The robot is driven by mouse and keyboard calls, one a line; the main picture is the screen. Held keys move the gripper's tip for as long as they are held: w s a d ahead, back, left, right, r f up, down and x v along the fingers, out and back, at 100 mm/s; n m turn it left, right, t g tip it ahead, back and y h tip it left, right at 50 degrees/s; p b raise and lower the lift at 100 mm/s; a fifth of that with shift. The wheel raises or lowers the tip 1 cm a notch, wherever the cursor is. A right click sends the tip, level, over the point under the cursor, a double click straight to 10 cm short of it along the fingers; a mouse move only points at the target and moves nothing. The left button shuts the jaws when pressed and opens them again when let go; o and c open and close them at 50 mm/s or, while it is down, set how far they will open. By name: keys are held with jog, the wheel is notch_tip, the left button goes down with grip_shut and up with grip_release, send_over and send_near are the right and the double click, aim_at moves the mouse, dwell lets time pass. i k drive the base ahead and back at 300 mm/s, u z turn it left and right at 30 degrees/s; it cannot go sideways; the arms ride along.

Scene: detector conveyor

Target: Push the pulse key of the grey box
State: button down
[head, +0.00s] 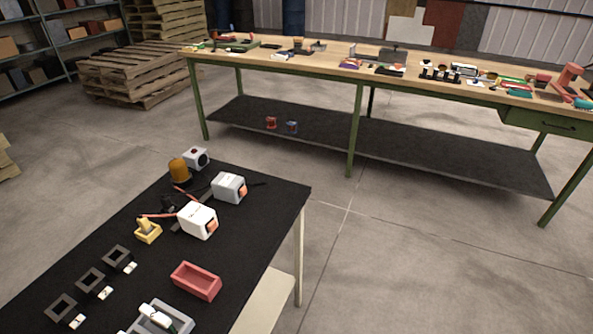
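A light grey box (227,186) stands on the black-topped table, with an orange-red key (243,190) on its right-hand face. A similar, whiter box (196,219) stands nearer, with an orange key (212,225) on the same side. The two boxes are apart. Whether either key is pressed in is too small to tell. My gripper is not in view.
On the black table (262,217) are an amber beacon (178,169), a small box with a round black face (196,158), a yellow piece (148,231), a red tray (196,281), a grey tray cut off below and black square frames (119,259). A cluttered workbench (330,57) stands behind.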

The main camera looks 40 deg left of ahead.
aim_at(243, 190)
jog(key=z, duration=0.05)
jog(key=k, duration=1.15)
jog(key=u, duration=0.75)
jog(key=i, duration=1)
jog(key=u, duration=0.1)
